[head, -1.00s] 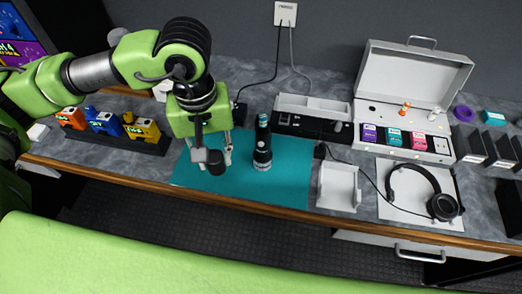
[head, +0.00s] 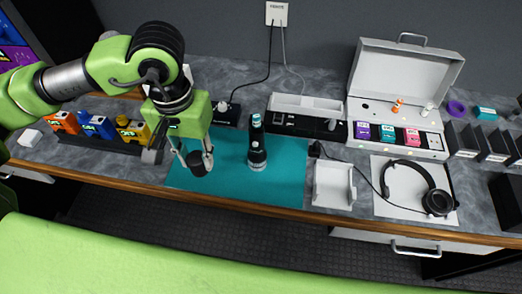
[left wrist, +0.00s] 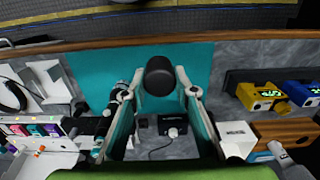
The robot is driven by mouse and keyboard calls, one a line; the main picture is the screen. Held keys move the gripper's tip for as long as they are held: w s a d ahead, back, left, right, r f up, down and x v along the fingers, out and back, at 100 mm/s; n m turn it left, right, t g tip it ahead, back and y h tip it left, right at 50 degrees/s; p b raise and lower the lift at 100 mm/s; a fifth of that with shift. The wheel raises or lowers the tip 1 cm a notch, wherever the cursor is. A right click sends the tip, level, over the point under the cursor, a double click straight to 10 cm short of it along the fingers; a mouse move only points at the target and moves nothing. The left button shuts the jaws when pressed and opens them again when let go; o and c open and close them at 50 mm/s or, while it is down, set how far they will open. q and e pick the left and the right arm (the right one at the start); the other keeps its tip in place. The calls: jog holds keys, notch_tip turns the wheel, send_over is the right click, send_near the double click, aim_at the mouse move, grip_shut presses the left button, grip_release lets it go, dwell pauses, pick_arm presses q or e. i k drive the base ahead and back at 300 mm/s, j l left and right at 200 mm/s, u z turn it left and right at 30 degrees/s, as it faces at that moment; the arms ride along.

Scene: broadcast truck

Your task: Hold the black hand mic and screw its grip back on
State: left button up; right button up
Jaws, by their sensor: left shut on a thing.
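A mic-shaped black body (head: 257,152) with a teal top and a pale band stands upright on the teal mat (head: 285,185). In the left wrist view it shows left of the fingers, partly hidden (left wrist: 112,100). My left gripper (head: 197,158) is shut on a short black cylinder (head: 200,168), which looks like the grip. The left wrist view shows this cylinder (left wrist: 160,76) between the two fingertips (left wrist: 160,85). The cylinder is held over the left part of the mat, apart from the standing body. My right gripper is in neither view.
Orange, blue and yellow units (head: 97,126) stand in a rack at the left. A black box with a knob (head: 226,110) is behind the mat. A white tray (head: 334,187), headphones (head: 437,200) and an open case (head: 400,85) are to the right. The mat's front is clear.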

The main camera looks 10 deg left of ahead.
aim_at(257, 156)
jog(key=z, duration=1.2)
jog(key=k+j, duration=0.2)
jog(key=j, duration=0.15)
jog(key=k+j, duration=0.2)
jog(key=j, duration=0.15)
jog(key=k+j, duration=0.25)
jog(key=j, duration=0.1)
